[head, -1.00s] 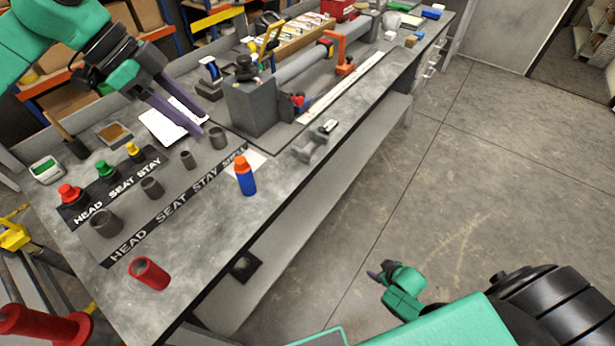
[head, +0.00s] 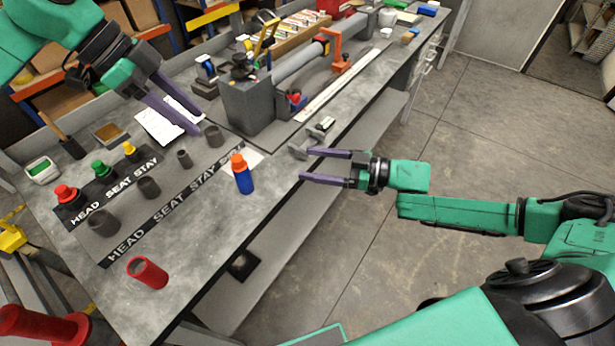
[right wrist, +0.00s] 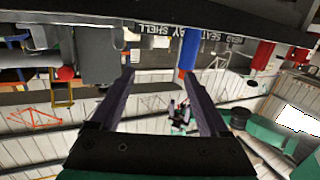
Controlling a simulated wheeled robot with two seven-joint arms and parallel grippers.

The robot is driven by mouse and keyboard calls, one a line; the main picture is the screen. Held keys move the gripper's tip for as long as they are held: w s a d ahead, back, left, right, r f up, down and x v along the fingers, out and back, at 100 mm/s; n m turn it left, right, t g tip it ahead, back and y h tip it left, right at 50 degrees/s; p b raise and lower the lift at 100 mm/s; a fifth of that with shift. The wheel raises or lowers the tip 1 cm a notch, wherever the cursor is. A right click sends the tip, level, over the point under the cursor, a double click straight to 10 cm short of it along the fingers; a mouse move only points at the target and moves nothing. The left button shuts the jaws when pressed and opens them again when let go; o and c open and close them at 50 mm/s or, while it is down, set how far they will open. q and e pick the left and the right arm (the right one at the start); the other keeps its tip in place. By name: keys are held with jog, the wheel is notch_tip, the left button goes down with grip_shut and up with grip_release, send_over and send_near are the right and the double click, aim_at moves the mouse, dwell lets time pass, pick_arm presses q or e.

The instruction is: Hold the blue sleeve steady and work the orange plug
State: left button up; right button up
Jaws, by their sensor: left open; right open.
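The blue sleeve (head: 244,181) stands upright on the bench near its front edge, with the orange plug (head: 238,160) seated in its top. The sleeve also shows in the right wrist view (right wrist: 187,62), upside down between the fingers and beyond them. My right gripper (head: 304,165) is open and empty, to the right of the sleeve and apart from it, its fingers pointing left over the bench's front edge. It also shows in the right wrist view (right wrist: 160,90). My left gripper (head: 198,127) is open and empty above the back of the bench, up and left of the sleeve.
A red sleeve (head: 147,272) stands near the front left. Grey sleeves (head: 104,222) and red, green and yellow plugs (head: 103,169) stand along labelled strips. A large grey block (head: 248,108) stands further back.

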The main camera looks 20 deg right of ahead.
aim_at(248, 172)
jog(key=s+a+g+y, duration=0.1)
jog(key=s+a+y, duration=0.1)
jog(key=s+a, duration=0.15)
jog(key=shift+n, duration=0.4)
jog(key=x, duration=1.4)
jog(key=shift+a+r, duration=0.1)
jog(key=shift+r, duration=0.1)
